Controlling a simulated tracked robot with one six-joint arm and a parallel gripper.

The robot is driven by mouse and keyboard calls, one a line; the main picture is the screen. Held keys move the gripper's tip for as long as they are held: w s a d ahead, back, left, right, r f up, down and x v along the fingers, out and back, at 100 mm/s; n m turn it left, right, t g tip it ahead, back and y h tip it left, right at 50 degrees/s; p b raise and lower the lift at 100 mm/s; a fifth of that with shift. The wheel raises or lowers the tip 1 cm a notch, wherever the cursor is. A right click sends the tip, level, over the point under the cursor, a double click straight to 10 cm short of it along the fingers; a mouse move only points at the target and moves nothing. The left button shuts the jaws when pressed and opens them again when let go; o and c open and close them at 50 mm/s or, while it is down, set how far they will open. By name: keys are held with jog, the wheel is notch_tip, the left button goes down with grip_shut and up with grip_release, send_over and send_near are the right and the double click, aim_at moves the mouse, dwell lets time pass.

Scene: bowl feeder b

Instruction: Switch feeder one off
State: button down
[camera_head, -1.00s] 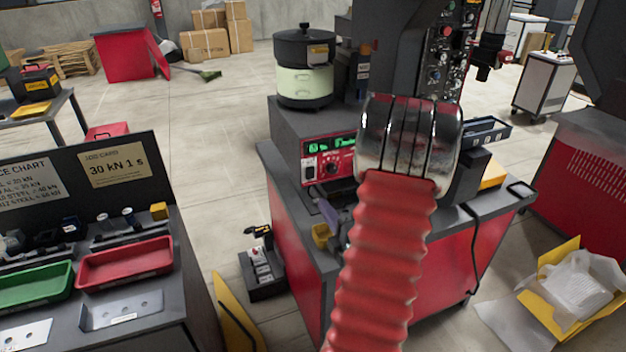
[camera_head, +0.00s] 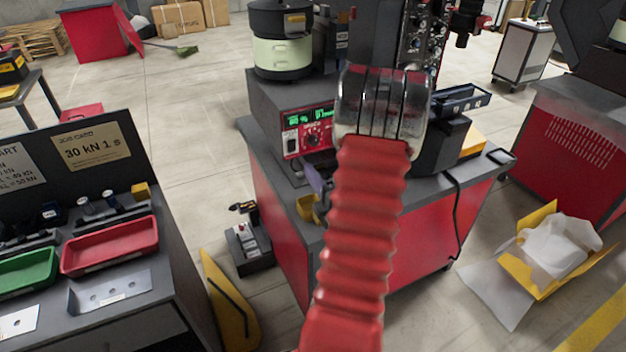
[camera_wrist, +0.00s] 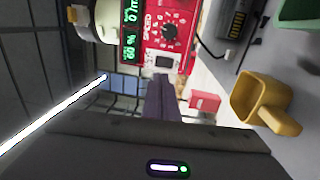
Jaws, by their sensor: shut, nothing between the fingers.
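A feeder with a black lid and pale green body (camera_head: 283,58) stands on a dark control box on the red bench. The box has a red front panel (camera_head: 312,135) with lit green displays, a dark knob (camera_head: 312,140) and a pale rocker switch (camera_head: 292,141) at its left. The wrist view shows the panel turned sideways, with the knob (camera_wrist: 170,32) and the switch (camera_wrist: 163,61). My gripper (camera_wrist: 161,84) is shut and empty, its tips just short of the switch side of the panel. In the head view my gripper (camera_head: 316,178) is below the panel, partly hidden by my arm.
A yellow cup (camera_wrist: 268,105) is beside my gripper on the bench. A left bench (camera_head: 152,330) holds a red tray (camera_head: 110,246) and a green tray. A second pale green feeder (camera_head: 620,32) shows at the right edge. An open yellow box (camera_head: 545,268) lies on the floor.

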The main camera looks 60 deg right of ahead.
aim_at(292, 144)
jog(key=x, duration=1)
jog(key=shift+w, duration=0.1)
